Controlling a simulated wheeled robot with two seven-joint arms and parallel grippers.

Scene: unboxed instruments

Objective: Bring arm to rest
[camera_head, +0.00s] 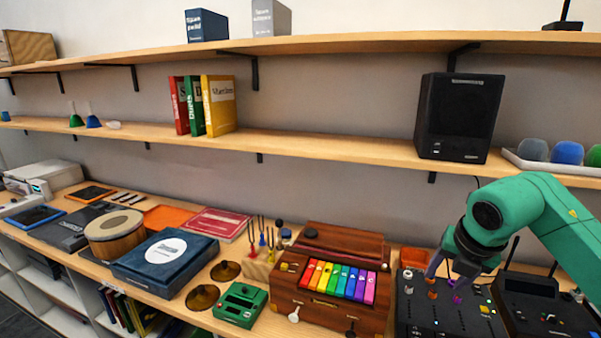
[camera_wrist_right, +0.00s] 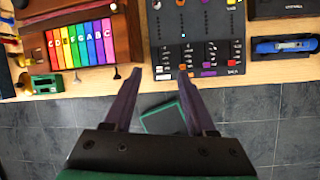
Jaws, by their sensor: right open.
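My right arm is green and reaches in from the right in the head view. Its gripper (camera_head: 445,282) has purple fingers and is over the black control panel (camera_head: 412,318). In the right wrist view the gripper (camera_wrist_right: 159,76) is open, with nothing between its fingers. The fingertips are near the front edge of the control panel (camera_wrist_right: 200,32). I cannot tell whether they touch it. My left gripper is in neither view.
A wooden box with rainbow keys (camera_head: 328,316) stands left of the panel. A black device (camera_head: 545,308) stands to its right. A black speaker (camera_head: 459,115) sits on the shelf (camera_head: 340,148) above. Open floor (camera_wrist_right: 60,140) lies in front of the counter.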

